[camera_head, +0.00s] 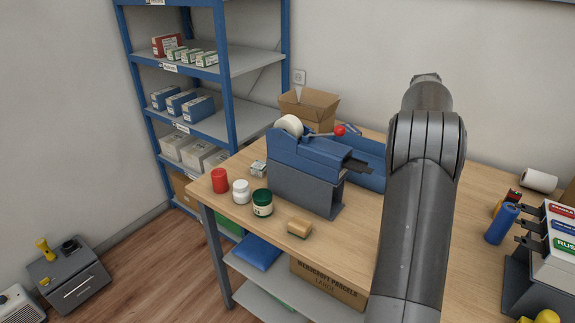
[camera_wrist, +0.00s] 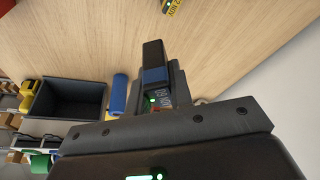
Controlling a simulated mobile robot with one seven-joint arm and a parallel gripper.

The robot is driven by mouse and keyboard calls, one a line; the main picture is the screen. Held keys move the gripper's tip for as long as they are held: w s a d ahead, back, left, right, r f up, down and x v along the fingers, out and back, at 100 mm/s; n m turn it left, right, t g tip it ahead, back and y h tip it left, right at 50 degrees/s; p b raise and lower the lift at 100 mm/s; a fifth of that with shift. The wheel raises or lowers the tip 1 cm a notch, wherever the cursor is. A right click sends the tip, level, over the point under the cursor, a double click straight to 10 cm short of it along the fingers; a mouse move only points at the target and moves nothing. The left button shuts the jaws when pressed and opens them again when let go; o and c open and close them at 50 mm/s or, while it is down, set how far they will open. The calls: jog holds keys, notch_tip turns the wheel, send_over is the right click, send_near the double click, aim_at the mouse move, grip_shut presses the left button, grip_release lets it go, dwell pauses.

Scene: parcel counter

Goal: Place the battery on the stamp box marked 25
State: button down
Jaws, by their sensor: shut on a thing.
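The battery is held above the wooden table and sticks out beyond the fingers. Its lower part is hidden between them. In the head view my arm stands on the right side, and the gripper and battery cannot be made out there. No stamp box with a readable 25 shows in either view.
A blue cylinder (camera_head: 502,223) stands on the wooden table (camera_head: 360,228) at right, near a labelled rack (camera_head: 560,240). In the wrist view, a dark bin (camera_wrist: 68,98) lies left.

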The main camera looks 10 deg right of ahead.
jog(key=w+a+r+n+t, duration=0.1)
jog(key=w+a+n, duration=0.3)
jog(key=w+a, duration=0.35)
jog(key=n+t+y, duration=0.3)
jog(key=n, duration=1.3)
send_over(259, 162)
jog(key=s, duration=0.1)
notch_tip(259, 162, down, 2)
notch_tip(259, 162, down, 6)
jog(key=shift+s+a+f, duration=0.1)
jog(key=shift+s+f, duration=0.05)
jog(key=shift+f, duration=2.15)
jog(key=shift+f, duration=0.15)
jog(key=c, duration=1.3)
grip_release()
